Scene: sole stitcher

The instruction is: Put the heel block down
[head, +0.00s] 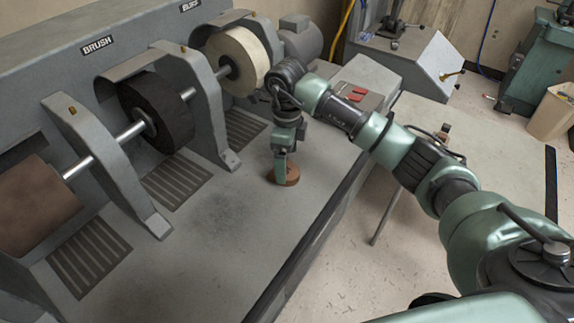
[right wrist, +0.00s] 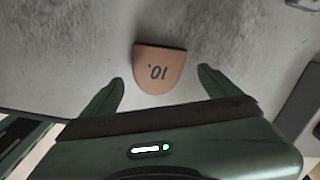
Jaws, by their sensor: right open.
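The heel block (head: 288,177) is a small brown D-shaped piece resting on the grey machine bench (head: 215,225). In the right wrist view the heel block (right wrist: 158,70) shows its tan top with dark "10." lettering, upside down in that view. My right gripper (head: 281,178) points down at the block in the head view. In the right wrist view its two green fingers (right wrist: 160,82) are spread wide, one on either side, with gaps between them and the block. My left gripper is not in view.
A black brush wheel (head: 156,112) and a pale buffing wheel (head: 238,62) stand left of and behind the block on a shaft with grey guards. Slotted grilles (head: 90,258) lie below the wheels. The bench is clear in front of the block, and its right edge (head: 310,240) drops to the floor.

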